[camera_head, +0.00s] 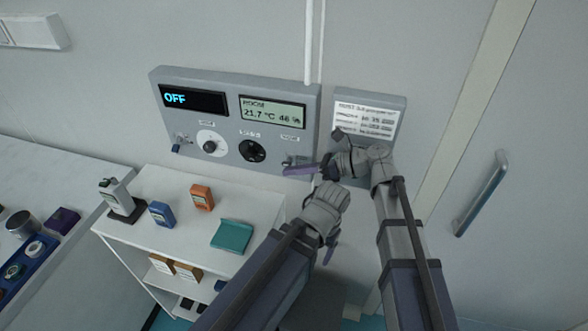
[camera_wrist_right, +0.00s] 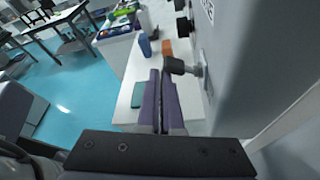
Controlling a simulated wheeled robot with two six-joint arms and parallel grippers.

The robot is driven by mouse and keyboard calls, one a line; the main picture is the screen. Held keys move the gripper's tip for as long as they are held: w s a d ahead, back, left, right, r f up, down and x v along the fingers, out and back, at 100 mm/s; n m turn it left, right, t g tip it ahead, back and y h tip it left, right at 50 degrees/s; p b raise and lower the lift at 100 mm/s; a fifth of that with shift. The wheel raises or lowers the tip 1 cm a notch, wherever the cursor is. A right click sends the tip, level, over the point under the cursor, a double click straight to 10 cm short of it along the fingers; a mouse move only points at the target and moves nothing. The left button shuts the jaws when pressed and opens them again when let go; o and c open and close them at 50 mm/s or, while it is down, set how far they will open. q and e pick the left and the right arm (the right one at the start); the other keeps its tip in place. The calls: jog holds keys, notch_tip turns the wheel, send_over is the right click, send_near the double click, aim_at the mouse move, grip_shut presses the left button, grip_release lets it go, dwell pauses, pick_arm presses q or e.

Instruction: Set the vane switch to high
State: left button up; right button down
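The grey wall panel (camera_head: 226,121) carries an "OFF" display, a room display, two round knobs and a small lever at each end. The labels are too small to read, so I cannot tell which control is the vane switch. My right gripper (camera_head: 301,170) is at the right lever (camera_head: 290,161), partly covering it. In the right wrist view this lever's black tip (camera_wrist_right: 177,66) is just beyond and right of my purple fingertips (camera_wrist_right: 160,76). The fingers are together with nothing between them; contact with the lever is unclear. My left gripper (camera_head: 329,250) hangs below, its fingers mostly hidden.
The left lever (camera_head: 177,145) and the knobs (camera_head: 210,143) are left of my right gripper. A white shelf unit (camera_head: 165,235) below holds blue, orange and teal items. A notice box (camera_head: 368,105) hangs to the right, with a door handle (camera_head: 481,194) further right.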

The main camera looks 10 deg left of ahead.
jog(key=shift+w+r, duration=0.2)
jog(key=shift+r, duration=0.1)
jog(key=p+v, duration=0.2)
jog(key=v, duration=0.5)
jog(key=shift+d, duration=0.4)
jog(key=shift+s+f, duration=0.15)
jog(key=shift+s, duration=0.05)
